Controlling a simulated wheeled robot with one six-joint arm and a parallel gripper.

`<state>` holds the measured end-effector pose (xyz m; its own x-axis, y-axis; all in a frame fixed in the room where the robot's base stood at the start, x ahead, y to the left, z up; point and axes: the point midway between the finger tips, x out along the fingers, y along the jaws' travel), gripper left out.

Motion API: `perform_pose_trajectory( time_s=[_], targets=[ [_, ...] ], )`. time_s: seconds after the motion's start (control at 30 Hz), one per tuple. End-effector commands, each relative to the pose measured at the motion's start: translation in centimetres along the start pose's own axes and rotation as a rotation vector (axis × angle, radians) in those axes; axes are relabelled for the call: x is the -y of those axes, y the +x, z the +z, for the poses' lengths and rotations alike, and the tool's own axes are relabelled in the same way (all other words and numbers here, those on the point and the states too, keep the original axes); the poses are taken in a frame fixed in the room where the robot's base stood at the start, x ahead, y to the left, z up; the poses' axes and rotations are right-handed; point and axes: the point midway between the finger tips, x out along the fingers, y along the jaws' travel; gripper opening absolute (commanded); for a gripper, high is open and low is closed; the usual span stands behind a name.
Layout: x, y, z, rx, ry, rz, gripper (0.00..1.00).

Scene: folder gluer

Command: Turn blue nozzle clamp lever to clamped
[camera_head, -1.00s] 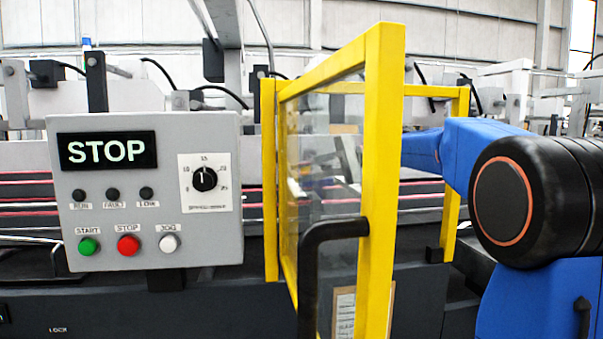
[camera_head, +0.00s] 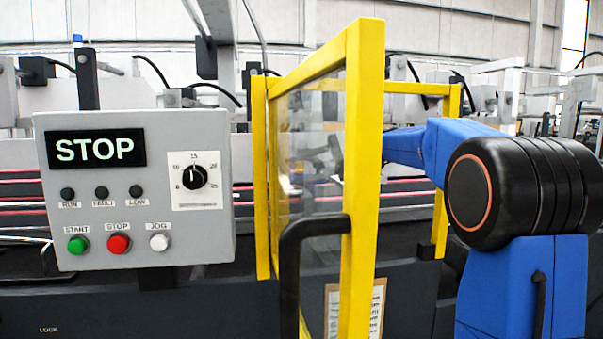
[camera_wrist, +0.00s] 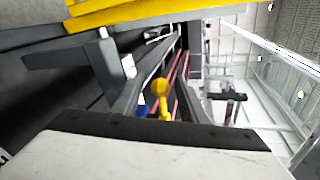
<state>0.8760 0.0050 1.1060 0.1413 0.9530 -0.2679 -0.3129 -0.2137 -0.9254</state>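I cannot make out the blue nozzle clamp lever for certain. In the wrist view, a small blue part (camera_wrist: 143,112) shows beside a yellow ball-ended knob (camera_wrist: 160,88), partly hidden behind a pale block with a dark edge. Whether the blue part belongs to the lever is too small to tell. In the head view, my blue arm reaches behind the open yellow guard door, and its far end is hidden there. My gripper's fingers show in neither view.
The yellow-framed guard door (camera_head: 363,170) with a black handle (camera_head: 290,260) stands open in front of my arm. A grey control panel (camera_head: 135,240) reading STOP is at left. The pale block (camera_wrist: 150,155) fills the wrist view's lower edge. A yellow bar (camera_wrist: 130,14) crosses its top.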

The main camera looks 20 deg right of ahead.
Motion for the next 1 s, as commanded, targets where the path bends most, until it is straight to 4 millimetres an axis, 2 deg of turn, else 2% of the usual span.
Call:
perform_pose_trajectory(
  time_s=[0.33, 0.93, 1.0],
  targets=[
    [0.0, 0.0, 0.1, -0.036, 0.010, -0.011, 0.39],
    [0.5, 1.4, -0.1, -0.331, 0.095, -0.096, 0.39],
    [0.5, 1.1, -0.1, -0.349, 0.100, -0.101, 0.39]
  ],
)
